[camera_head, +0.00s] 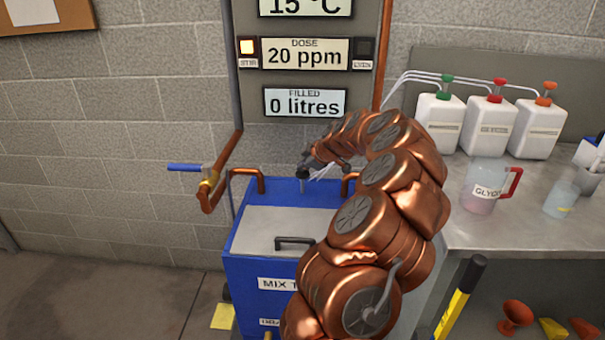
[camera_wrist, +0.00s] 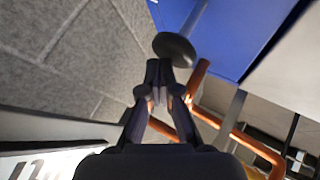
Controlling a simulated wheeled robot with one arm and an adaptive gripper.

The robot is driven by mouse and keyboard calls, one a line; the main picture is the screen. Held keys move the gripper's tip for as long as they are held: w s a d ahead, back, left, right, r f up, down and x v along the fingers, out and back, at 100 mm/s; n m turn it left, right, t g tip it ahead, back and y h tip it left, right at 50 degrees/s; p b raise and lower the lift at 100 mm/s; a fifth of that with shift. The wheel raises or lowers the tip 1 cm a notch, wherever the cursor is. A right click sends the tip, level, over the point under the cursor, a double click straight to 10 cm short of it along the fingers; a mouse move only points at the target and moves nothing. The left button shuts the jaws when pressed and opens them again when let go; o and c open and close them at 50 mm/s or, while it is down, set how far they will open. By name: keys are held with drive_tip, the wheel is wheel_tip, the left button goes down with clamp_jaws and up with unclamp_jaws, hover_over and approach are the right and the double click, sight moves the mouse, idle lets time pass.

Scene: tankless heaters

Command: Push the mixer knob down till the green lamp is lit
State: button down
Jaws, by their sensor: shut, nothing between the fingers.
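The mixer knob (camera_wrist: 174,49) is a dark round disc on a thin grey rod, beside the blue tank in the wrist view. In the head view the dark knob (camera_head: 302,173) sits above the tank's back edge, partly hidden by my arm. My gripper (camera_wrist: 160,74) is shut and empty, its tips right by the knob's edge; I cannot tell whether they touch. In the head view my gripper (camera_head: 318,163) is small and mostly hidden behind my arm. The right lamp (camera_head: 363,50) is dark; no green light shows.
The blue mix tank (camera_head: 245,242) has a grey lid with a black handle. Copper pipes and a blue-handled valve (camera_head: 186,167) are at its left. At right, a bench (camera_head: 468,228) holds white pump bottles and a jug (camera_head: 484,185). A yellow-black post (camera_head: 462,295) stands in front.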

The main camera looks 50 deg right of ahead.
sight(307, 176)
drive_tip(key=shift+f+b, duration=2.05)
drive_tip(key=shift+f, duration=0.4)
idle(2.5)
drive_tip(key=shift+r, duration=3.05)
drive_tip(key=shift+r, duration=0.1)
drive_tip(key=shift+r, duration=2.4)
